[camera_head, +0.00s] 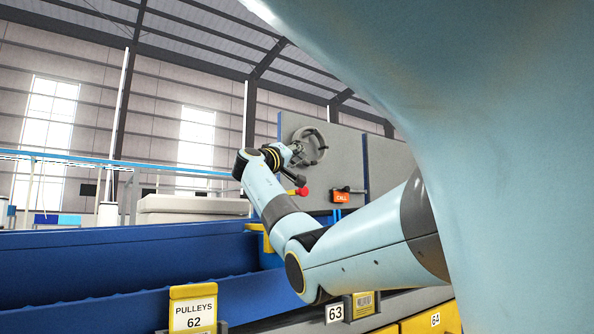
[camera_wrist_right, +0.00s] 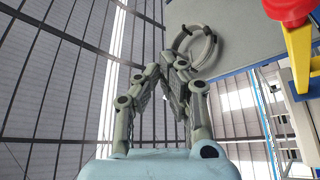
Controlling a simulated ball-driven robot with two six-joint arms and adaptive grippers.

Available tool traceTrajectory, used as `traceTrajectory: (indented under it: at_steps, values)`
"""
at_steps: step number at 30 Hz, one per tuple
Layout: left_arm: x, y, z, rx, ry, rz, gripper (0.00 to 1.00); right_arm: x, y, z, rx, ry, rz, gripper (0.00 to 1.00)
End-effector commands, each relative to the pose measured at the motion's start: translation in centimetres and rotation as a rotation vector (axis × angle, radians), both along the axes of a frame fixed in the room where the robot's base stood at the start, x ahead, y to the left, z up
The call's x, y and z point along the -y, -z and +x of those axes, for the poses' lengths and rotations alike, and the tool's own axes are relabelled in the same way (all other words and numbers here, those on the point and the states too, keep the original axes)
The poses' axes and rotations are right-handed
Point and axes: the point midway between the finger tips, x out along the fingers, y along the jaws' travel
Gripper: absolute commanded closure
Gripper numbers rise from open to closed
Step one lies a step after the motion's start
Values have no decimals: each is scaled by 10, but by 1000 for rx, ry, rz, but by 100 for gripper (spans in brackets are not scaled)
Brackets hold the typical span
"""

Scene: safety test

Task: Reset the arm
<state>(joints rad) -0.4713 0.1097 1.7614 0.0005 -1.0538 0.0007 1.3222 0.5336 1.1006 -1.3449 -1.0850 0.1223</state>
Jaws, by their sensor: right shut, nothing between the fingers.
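My right arm reaches up toward a grey panel (camera_head: 352,150) in the head view. My right gripper (camera_head: 296,152) is at its end, in front of or beside a grey handwheel (camera_head: 318,137) on the panel. In the right wrist view the gripper (camera_wrist_right: 168,62) has its fingertips together with nothing between them. The handwheel (camera_wrist_right: 210,50) shows behind and to the right of the fingertips there. I cannot tell whether they touch it. My left gripper is not in view.
A red knob (camera_head: 302,191) and an orange CALL box (camera_head: 342,196) are below the wheel. A blue trough (camera_head: 120,255) runs along the left, with a yellow PULLEYS 62 label (camera_head: 194,308) at its front. Yellow bins (camera_head: 418,324) sit lower right.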

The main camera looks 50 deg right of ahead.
Motion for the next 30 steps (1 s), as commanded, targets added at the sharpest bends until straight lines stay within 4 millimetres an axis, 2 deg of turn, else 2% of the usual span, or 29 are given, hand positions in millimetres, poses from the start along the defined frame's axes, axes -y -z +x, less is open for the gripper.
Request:
traceTrajectory:
  at_steps: [6, 23, 26, 30]
  values:
    - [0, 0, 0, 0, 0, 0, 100, 0, -12, -1, 2, 2, -1, 100]
    - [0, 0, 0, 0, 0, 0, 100, 0, -12, -1, 2, 2, -1, 100]
    - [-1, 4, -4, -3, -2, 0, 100, 0, -22, -4, 7, 2, -1, 100]
    - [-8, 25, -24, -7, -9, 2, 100, 0, -60, -14, 33, 2, -1, 100]
